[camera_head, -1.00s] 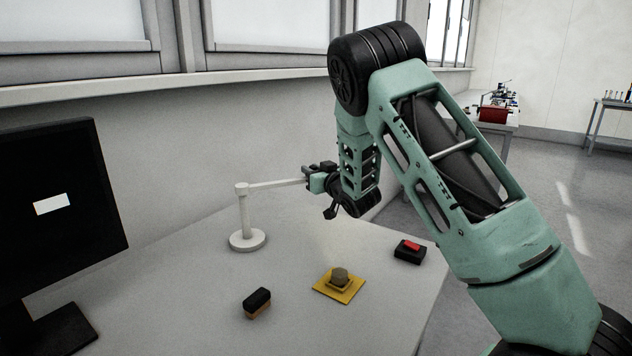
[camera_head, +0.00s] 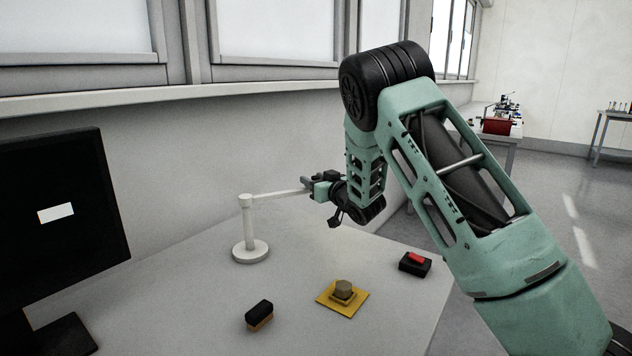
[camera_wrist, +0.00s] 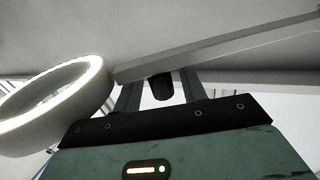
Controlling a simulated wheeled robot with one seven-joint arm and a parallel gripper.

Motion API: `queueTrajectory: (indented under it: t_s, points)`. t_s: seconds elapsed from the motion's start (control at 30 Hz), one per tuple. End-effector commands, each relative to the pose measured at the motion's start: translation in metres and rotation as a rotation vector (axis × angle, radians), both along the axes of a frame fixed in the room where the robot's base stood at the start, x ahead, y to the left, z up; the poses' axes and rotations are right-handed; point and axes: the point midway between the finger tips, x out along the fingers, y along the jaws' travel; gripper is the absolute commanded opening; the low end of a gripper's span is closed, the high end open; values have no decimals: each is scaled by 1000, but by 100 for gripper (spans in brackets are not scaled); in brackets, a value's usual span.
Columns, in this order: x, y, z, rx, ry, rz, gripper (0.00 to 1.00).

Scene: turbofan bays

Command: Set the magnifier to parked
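The magnifier (camera_head: 249,228) is a white stand on the table with a round base and upright post. Its thin arm (camera_head: 277,194) reaches right to my gripper (camera_head: 308,187). In the wrist view the pale magnifier arm (camera_wrist: 225,48) crosses the top, and the white ring head (camera_wrist: 62,107) with its lit rim is at the left. A short dark knob (camera_wrist: 162,87) hangs below the arm. My gripper's two fingers (camera_wrist: 160,92) stand on either side of this knob, with gaps showing. The ring head is hard to make out in the head view.
On the table are a yellow plate (camera_head: 352,304) with a tan block, a black-and-brown brush-like block (camera_head: 259,315) and a black box with a red top (camera_head: 415,263). A black monitor (camera_head: 60,220) stands at the left. The wall is behind the magnifier.

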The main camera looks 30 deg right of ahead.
Motion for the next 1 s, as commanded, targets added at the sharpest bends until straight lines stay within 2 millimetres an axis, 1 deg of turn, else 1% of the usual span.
queueTrajectory:
  t_s: [0.13, 0.27, 0.37, 0.7, 0.83, 1.0]
  points:
    - [-6, 0, -1, 1, 1, 0, 42]
    - [-23, -1, -1, 2, 1, -2, 42]
    - [-44, -2, -1, 2, 1, -2, 42]
    - [-124, -6, -1, 2, 0, -3, 42]
    - [-148, -6, -1, 1, 0, -3, 42]
    - [-167, -7, -1, 1, 0, -1, 42]
